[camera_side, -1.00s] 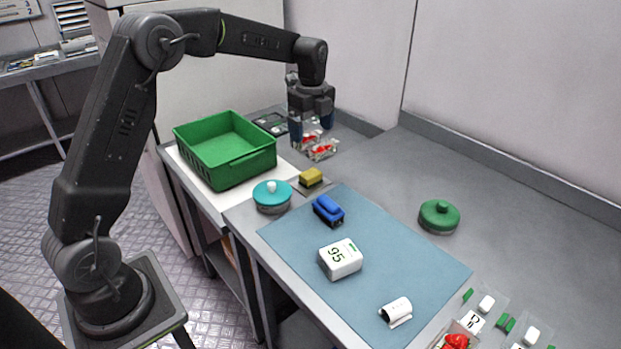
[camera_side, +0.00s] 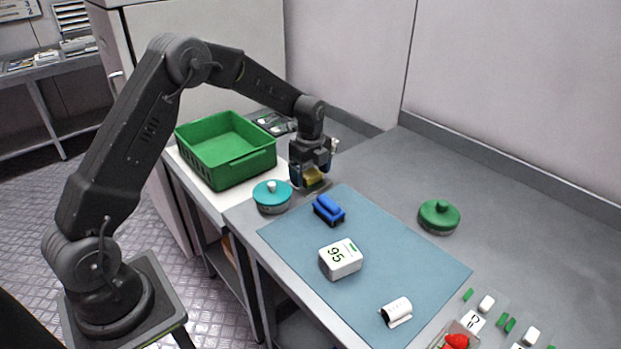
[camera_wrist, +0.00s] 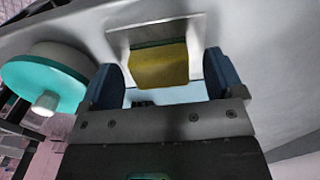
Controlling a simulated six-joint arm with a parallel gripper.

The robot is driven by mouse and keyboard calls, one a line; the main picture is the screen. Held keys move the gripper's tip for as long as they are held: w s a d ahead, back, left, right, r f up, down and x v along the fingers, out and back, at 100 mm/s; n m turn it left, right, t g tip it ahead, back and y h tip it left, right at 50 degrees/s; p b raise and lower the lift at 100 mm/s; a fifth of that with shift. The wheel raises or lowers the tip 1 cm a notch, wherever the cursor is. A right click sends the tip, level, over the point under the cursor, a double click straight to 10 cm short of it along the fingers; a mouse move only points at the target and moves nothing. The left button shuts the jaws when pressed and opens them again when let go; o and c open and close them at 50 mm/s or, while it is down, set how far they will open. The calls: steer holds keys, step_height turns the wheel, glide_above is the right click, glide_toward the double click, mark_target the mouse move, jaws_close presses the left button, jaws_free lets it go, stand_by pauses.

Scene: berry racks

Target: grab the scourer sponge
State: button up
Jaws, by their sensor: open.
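The scourer sponge (camera_side: 314,176) is a small yellow block with a darker top layer, lying on a thin grey tray (camera_side: 318,188) near the back of the blue mat. It also shows in the wrist view (camera_wrist: 160,66), between the two blue fingers. My gripper (camera_side: 311,180) is low over the sponge with a finger on each side, and it also shows in the wrist view (camera_wrist: 165,80). The jaws are open, with a gap visible between the sponge and the fingers. In the side view my gripper partly hides the sponge.
A teal round lidded pot (camera_side: 272,196) stands close left of the gripper. A blue clip-like object (camera_side: 328,209) lies just in front on the blue mat (camera_side: 378,262). A green crate (camera_side: 226,150) stands at the back left. The grey bench to the right is mostly free.

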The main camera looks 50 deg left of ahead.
steer(key=shift+f, duration=0.45)
steer(key=c, duration=1)
steer(key=shift+r, duration=0.15)
